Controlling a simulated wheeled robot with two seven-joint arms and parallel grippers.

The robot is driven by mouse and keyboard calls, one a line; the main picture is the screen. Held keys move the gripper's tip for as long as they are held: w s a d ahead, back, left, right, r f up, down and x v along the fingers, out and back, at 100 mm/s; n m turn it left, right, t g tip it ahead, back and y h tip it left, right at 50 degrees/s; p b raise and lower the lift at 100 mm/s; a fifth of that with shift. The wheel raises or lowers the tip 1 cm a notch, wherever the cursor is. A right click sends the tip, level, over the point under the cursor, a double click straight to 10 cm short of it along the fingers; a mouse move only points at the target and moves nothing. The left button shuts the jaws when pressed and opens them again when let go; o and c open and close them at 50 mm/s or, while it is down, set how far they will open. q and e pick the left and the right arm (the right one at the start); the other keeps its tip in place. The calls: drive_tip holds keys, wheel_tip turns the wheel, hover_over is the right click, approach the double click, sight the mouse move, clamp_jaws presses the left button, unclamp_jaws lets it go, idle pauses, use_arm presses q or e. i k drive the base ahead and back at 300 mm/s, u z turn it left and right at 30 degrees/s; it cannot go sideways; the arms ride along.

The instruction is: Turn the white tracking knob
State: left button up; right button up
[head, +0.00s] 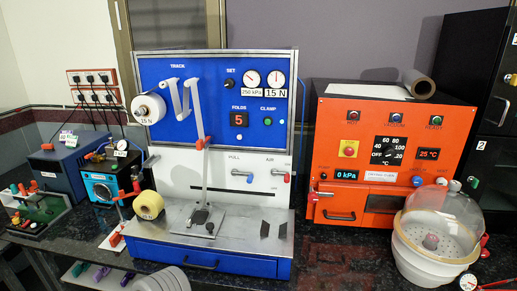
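A blue and white bench machine (225,160) stands at the centre of the head view, with the word TRACK printed at the top of its blue panel. Below that label a pale strip runs from a white roll (148,107) over white guide pieces (182,92) and down to a metal plate. A small pale knob-like part (150,161) sticks out at the machine's left edge, lower down. I cannot tell for certain which white part is the tracking knob. Neither of my grippers is in view.
A dark SET knob (229,83) and two dials are on the panel. An orange oven (385,150) and a clear-domed white vessel (435,235) stand to the right. A yellow roll (148,205) and small blue devices crowd the left. Some dark bench is bare between machine and oven.

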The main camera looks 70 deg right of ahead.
sight(163, 85)
drive_tip(key=z, duration=1.95)
drive_tip(key=k, duration=0.6)
drive_tip(key=u, duration=0.6)
drive_tip(key=i, duration=1.45)
